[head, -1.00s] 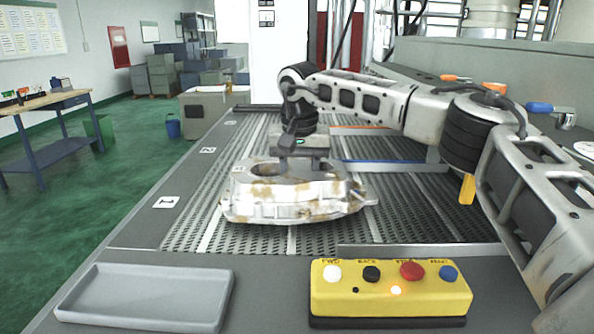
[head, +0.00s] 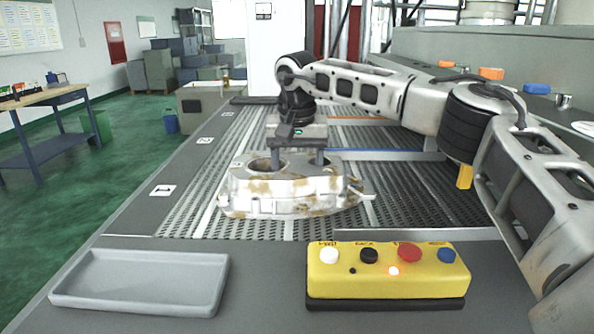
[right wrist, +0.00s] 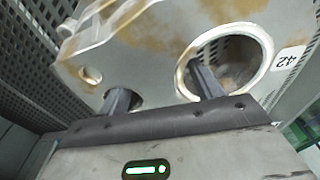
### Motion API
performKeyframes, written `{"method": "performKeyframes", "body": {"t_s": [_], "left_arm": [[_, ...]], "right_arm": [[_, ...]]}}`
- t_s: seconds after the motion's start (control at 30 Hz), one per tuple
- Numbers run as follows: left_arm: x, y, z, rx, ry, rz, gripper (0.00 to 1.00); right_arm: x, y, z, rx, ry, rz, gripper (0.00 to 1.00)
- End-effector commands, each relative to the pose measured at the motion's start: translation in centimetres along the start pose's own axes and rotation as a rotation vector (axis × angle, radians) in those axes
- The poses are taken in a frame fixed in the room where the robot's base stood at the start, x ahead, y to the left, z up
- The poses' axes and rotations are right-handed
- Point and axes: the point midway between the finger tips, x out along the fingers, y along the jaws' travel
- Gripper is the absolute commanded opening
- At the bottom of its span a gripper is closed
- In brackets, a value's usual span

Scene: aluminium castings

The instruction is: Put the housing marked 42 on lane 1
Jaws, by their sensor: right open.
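The housing (head: 290,194) is a pale aluminium casting with brown stains, sitting level on the dark perforated deck beside the floor marker 1 (head: 163,190). In the right wrist view the housing (right wrist: 150,45) shows a label 42 (right wrist: 292,60) beside a large round bore. My right gripper (head: 298,158) is directly above the housing, jaws apart, its two fingers pointing down. In the wrist view the right gripper (right wrist: 160,85) has one finger over or in the large bore and the other at a smaller dark opening. How deep the tips reach is unclear. My left gripper is out of view.
A yellow button box (head: 388,272) stands front right and an empty grey tray (head: 140,282) front left. Marker 2 (head: 205,141) is farther along the left edge. A blue strip (head: 385,155) crosses the deck behind the housing. The deck's far part is clear.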

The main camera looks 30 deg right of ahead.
Motion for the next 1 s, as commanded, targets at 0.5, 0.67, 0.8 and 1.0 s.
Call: {"method": "performKeyframes", "body": {"t_s": [0.5, 0.67, 0.8, 1.0], "left_arm": [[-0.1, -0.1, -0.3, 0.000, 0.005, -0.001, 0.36], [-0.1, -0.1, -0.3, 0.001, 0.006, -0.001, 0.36], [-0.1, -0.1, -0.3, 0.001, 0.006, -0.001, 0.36], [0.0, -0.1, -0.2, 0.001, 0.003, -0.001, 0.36]], "right_arm": [[-10.1, -0.1, -0.1, 0.000, 0.003, -0.002, 0.65], [-11.2, -0.1, 0.0, -0.001, 0.001, -0.001, 0.65], [-11.4, 0.0, 0.0, -0.001, 0.001, -0.001, 0.65], [-11.3, 0.0, 0.0, -0.001, 0.001, -0.001, 0.65]]}}
